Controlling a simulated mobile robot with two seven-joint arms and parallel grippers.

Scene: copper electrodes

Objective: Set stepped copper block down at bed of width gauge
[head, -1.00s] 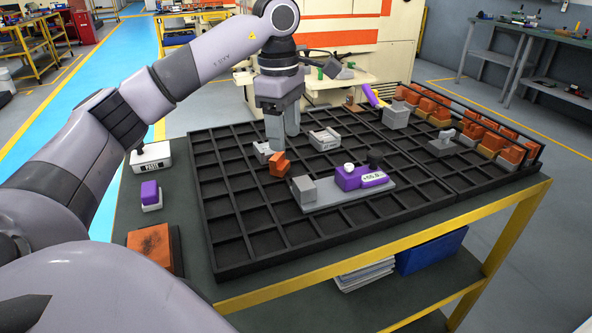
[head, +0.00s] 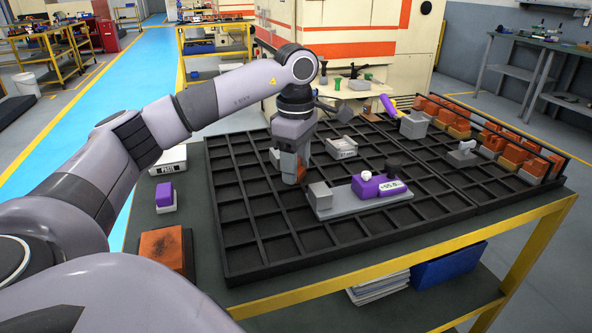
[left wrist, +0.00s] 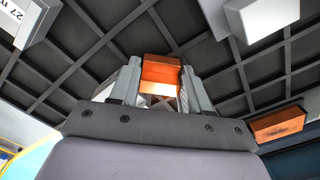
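The stepped copper block (left wrist: 162,70) is orange and sits between the two fingers of my left gripper (left wrist: 161,88) in the left wrist view. In the head view my left gripper (head: 292,168) hides most of it; only an orange edge of the block (head: 305,155) shows. The gripper is just behind and left of the width gauge. The width gauge (head: 369,188) has a purple body with a display, a grey block (head: 319,195) at its left end and a flat grey bed (head: 345,209). The copper block appears apart from the gauge. My right gripper is out of view.
The gauge rests on a black gridded tray (head: 250,260). A small grey block with a label (head: 342,147) stands behind the gauge. Several copper pieces (head: 497,143) line the tray's right side. An orange block (head: 163,251) and a purple-topped piece (head: 165,195) are at left.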

